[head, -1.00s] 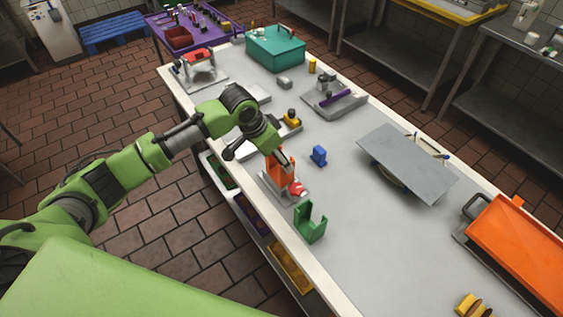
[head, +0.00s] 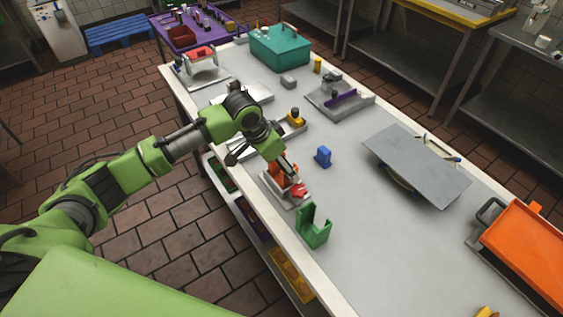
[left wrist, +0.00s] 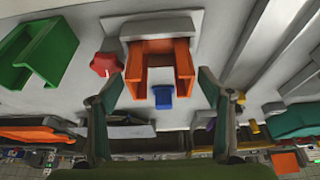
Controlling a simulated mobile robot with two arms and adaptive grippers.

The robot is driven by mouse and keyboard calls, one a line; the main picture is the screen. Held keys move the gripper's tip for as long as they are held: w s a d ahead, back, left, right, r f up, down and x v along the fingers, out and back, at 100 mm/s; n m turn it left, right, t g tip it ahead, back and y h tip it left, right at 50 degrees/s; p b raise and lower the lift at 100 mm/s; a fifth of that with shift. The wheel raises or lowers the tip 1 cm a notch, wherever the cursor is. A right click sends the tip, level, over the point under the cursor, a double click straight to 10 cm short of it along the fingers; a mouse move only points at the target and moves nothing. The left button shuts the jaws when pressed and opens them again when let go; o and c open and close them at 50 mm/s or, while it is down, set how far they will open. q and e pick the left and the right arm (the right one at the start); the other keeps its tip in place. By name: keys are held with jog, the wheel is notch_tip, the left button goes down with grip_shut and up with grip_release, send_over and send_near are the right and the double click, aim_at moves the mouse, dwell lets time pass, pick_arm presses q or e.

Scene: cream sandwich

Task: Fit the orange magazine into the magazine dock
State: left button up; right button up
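The orange magazine (head: 278,173), a U-shaped channel, stands upright at the grey magazine dock (head: 288,201), near the table's left edge. In the left wrist view the magazine (left wrist: 181,62) meets the dock's grey block (left wrist: 160,27) at its lower end; how deep it sits is unclear. A red knob (head: 299,191) is beside it on the dock. My left gripper (head: 263,163) is open, its fingers spread above the magazine. In the left wrist view the fingers (left wrist: 161,88) lie on either side of the magazine, apart from it. My right gripper is not in view.
A tilted grey plate (head: 415,165) and an orange tray (head: 525,245) are to the right.

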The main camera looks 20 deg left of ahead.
pick_arm(q)
jog(key=shift+r, duration=0.25)
jog(key=b+v, duration=0.2)
jog(key=v, duration=0.9)
jog(key=shift+r, duration=0.4)
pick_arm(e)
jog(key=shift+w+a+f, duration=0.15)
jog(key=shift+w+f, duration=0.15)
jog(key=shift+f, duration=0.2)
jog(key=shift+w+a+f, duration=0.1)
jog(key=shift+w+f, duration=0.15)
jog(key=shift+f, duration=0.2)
pick_arm(q)
jog(key=shift+s+a+f, duration=0.1)
jog(key=shift+s, duration=0.05)
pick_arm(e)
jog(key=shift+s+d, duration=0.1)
